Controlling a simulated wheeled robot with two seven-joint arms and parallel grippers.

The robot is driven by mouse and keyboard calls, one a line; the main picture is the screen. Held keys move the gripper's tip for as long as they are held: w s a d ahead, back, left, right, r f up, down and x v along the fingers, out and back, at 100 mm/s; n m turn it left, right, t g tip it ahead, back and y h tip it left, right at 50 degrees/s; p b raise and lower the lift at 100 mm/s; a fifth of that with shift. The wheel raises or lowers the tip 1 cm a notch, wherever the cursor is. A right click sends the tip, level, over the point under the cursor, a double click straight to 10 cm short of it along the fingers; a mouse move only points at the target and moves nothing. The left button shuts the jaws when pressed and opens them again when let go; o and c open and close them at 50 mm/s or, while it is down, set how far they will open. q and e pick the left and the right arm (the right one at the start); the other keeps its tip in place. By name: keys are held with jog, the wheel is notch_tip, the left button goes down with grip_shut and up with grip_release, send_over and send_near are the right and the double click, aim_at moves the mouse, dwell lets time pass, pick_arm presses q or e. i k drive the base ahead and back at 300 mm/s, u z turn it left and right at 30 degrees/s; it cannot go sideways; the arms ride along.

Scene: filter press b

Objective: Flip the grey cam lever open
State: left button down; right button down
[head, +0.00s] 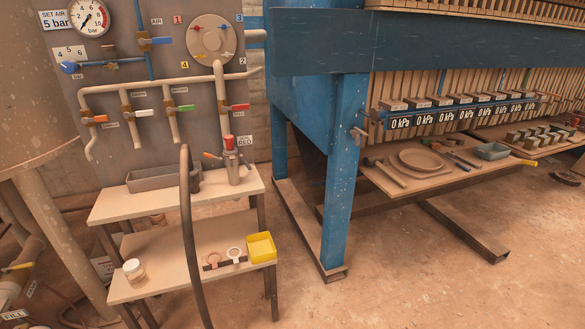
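A metal coupling (233,168) stands upright at the right end of the small table's top shelf, below a pipe with a red-handled valve. A short orange lever (212,155) sticks out on its left. A small dark grey lever (246,159) shows on its right and looks like the grey cam lever, slanting down close to the body; its exact position is too small to tell. A red part (229,142) sits at the top of the coupling. Neither of my grippers is in view.
A grey tray (150,181) stands left of the coupling. A dark hose (191,240) arches in front of the table (115,206). The lower shelf holds a yellow tray (261,247), two rings and a jar (133,270). A blue press post (343,190) rises to the right.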

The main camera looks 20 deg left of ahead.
aim_at(246, 163)
jog(key=z, duration=0.25)
jog(key=i, duration=0.9)
jog(key=u, duration=0.35)
